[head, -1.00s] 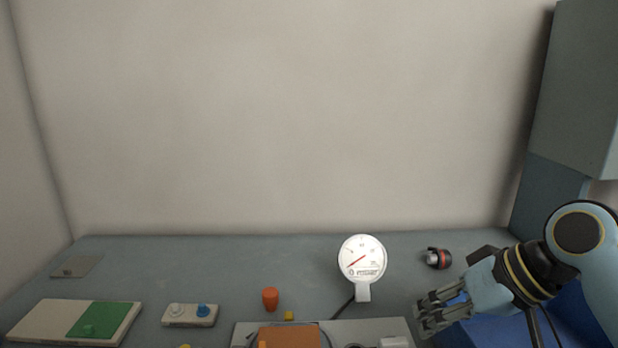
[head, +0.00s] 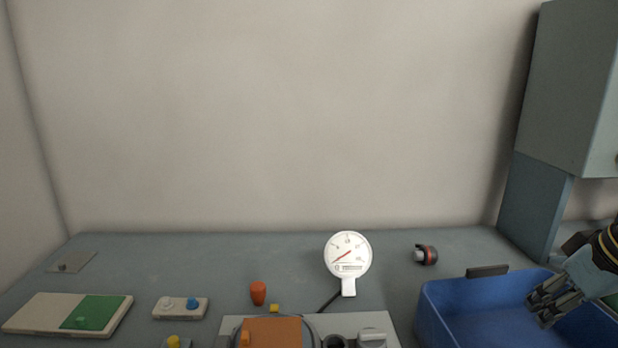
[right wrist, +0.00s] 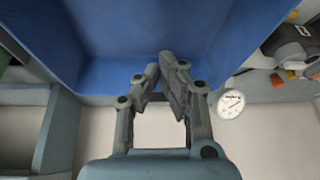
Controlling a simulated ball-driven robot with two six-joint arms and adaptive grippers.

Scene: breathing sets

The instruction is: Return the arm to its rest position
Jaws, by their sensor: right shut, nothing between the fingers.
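My right gripper (head: 545,303) is at the right edge of the head view, over the blue bin (head: 432,312). Its fingers are shut and empty. In the right wrist view the gripper (right wrist: 160,72) shows with its fingertips close together, in front of the blue bin (right wrist: 110,25). Most of my right arm is outside the head view. My left gripper is in neither view.
A round white gauge (head: 348,256) stands behind a grey panel with an orange block (head: 272,332). A grey cabinet (head: 570,90) stands at the right. The back of the table is mostly clear.

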